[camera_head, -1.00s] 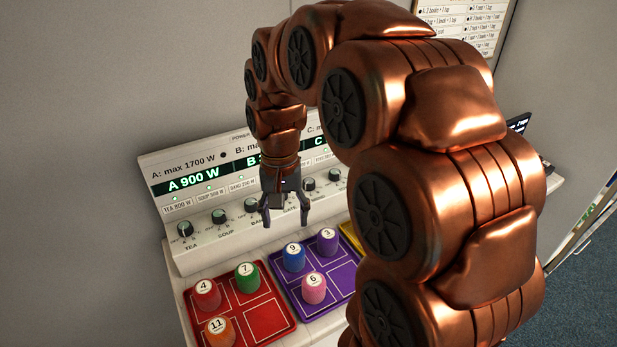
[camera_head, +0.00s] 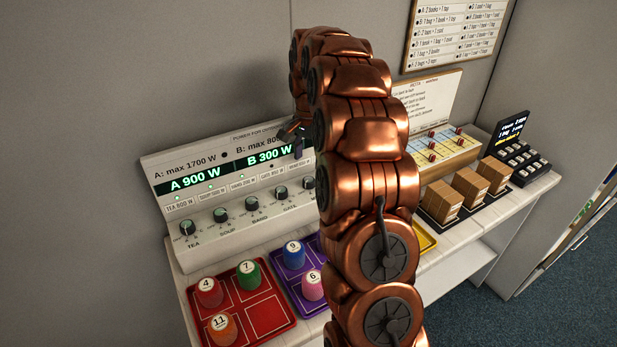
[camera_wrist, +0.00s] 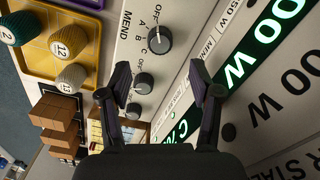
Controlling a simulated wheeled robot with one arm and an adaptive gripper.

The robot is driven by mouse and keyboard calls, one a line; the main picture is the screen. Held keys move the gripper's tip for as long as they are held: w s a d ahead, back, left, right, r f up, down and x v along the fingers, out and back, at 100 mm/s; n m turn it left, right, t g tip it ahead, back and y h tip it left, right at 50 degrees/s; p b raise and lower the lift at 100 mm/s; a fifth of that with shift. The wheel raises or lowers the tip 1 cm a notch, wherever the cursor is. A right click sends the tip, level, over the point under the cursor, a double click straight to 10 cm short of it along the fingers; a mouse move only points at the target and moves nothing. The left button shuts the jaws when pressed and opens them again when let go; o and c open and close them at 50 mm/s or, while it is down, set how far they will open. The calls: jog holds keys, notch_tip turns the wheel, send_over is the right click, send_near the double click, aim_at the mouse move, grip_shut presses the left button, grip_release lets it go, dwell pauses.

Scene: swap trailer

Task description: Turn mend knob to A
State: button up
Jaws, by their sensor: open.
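The mend knob (camera_wrist: 160,40) is a dark round knob on the pale panel in the wrist view, beside the word MEND. Marks OFF, A, B and C run around it; I cannot clearly tell which its pointer meets. My gripper (camera_wrist: 161,82) is open, its two dark fingers spread and empty. The knob shows ahead of the gap between them, not visibly touched. In the head view my gripper (camera_head: 293,137) is small and partly hidden, in front of the panel's upper display area, and my arm hides the panel's right part.
Other knobs line the panel, such as the tea knob (camera_head: 187,228) and soup knob (camera_head: 220,216). The red tray (camera_head: 262,318) and purple tray (camera_head: 290,277) hold numbered pegs below it. Brown blocks (camera_head: 440,202) and a keypad (camera_head: 520,160) stand at the right.

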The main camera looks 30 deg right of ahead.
aim_at(309, 179)
jog(key=shift+f+p, duration=1.2)
jog(key=shift+f, duration=2.6)
jog(key=c, duration=1.1)
